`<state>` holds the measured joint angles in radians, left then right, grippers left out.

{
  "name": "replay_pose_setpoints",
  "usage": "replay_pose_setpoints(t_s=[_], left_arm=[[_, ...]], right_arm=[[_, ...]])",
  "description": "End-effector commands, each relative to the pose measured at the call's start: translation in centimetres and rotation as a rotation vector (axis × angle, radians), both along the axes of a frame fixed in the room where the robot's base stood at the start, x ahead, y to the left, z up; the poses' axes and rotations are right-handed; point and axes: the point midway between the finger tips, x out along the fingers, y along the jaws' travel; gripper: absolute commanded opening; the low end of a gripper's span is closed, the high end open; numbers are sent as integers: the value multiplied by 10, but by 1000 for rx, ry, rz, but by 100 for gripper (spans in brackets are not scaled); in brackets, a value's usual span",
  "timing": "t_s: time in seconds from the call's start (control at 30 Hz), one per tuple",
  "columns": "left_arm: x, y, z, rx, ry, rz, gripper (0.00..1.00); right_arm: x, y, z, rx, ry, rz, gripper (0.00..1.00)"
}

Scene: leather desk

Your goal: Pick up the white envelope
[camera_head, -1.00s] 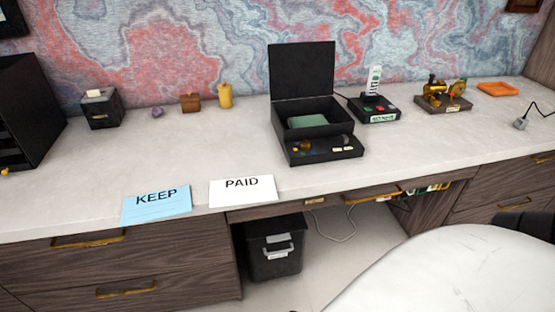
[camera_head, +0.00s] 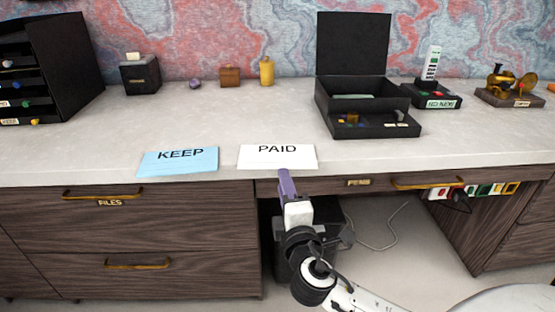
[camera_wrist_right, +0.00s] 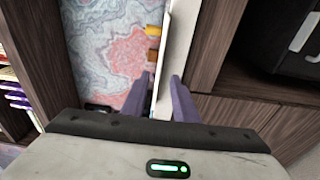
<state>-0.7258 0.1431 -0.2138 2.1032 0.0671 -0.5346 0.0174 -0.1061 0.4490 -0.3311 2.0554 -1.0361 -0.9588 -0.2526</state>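The white envelope (camera_head: 278,160), marked PAID, lies flat at the front edge of the desk. Next to it on the left lies the blue KEEP envelope (camera_head: 178,163). My right gripper (camera_head: 285,176), with purple fingers, is at the desk's front edge, just below the white envelope's near side. In the right wrist view my right gripper (camera_wrist_right: 160,82) is open, its fingers on either side of a thin white edge (camera_wrist_right: 163,65). I cannot tell whether either finger touches it. My left gripper is not in view.
A black open box (camera_head: 352,95) stands behind to the right. A black tray rack (camera_head: 62,65) is at the left. Drawers (camera_head: 130,220) lie below the desktop, with a dark bin (camera_head: 285,250) underneath.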

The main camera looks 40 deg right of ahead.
Motion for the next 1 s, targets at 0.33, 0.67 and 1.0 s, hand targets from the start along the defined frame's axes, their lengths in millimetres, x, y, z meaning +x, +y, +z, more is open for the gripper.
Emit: replay_pose_setpoints(t_s=[0.33,0.67,1.0], left_arm=[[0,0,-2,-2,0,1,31],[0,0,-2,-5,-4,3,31],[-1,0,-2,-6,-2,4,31]], right_arm=[[37,-13,3,0,-2,-1,27],[57,-22,1,3,3,0,27],[57,-22,1,4,3,0,0]])
